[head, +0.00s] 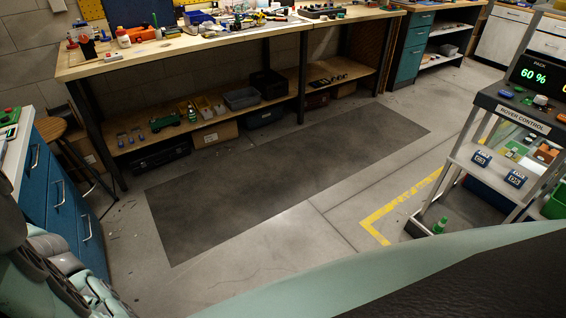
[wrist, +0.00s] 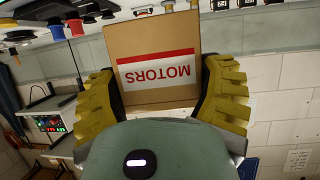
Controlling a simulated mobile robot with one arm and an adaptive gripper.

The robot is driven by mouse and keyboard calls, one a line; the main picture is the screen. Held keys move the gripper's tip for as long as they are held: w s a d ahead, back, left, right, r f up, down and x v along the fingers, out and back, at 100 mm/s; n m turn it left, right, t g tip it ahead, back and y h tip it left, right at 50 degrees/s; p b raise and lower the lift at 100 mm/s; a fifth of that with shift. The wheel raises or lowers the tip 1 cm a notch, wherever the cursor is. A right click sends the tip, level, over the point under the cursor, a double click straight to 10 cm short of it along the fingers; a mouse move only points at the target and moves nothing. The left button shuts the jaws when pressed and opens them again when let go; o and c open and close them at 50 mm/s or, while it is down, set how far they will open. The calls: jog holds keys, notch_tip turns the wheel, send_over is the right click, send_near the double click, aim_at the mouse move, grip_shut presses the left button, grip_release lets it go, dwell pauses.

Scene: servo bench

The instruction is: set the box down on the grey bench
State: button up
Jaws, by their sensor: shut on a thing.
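In the wrist view, a brown cardboard box (wrist: 150,38) with a white, red-striped label reading "MOTORS" sits between the yellow ridged fingers of my gripper (wrist: 157,75). The fingers press on its two sides. The label reads upside down in this view. The box and my gripper do not show in the head view. No bench in the head view is plainly the grey one; a pale top (head: 14,150) over blue drawers shows at the left edge, partly cut off.
A long wooden workbench (head: 165,52) holds many tools and parts, with bins on its lower shelf. A dark mat (head: 290,175) lies on clear floor. A stool (head: 70,140) stands left. The rover control cart (head: 520,118) stands right, beside yellow floor tape (head: 385,208).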

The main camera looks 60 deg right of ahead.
jog(key=f, duration=0.1)
jog(key=f+b, duration=0.1)
jog(key=s+f+b, duration=0.1)
jog(key=shift+a+f+n+g, duration=0.2)
jog(key=shift+a+n+g, duration=0.05)
jog(key=shift+n+g, duration=0.15)
jog(key=s+a+p, duration=0.2)
jog(key=s+a, duration=0.1)
jog(key=s+a+p, duration=0.2)
jog(key=s+a, duration=0.1)
jog(key=a, duration=0.1)
jog(key=s+a+f+p, duration=0.1)
jog(key=s+a+p, duration=0.1)
jog(key=s+a, duration=0.1)
jog(key=shift+s+a, duration=0.15)
jog(key=shift+s, duration=0.4)
jog(key=shift+s+a+p, duration=0.3)
jog(key=shift+a+p, duration=0.05)
jog(key=shift+p, duration=0.1)
jog(key=f, duration=0.3)
jog(key=shift+s+a+f, duration=0.2)
jog(key=shift+s+f, duration=0.05)
jog(key=shift+f, duration=0.2)
jog(key=shift+f, duration=0.2)
jog(key=o, duration=1.2)
jog(key=shift+d+r, duration=0.1)
jog(key=shift+r, duration=0.15)
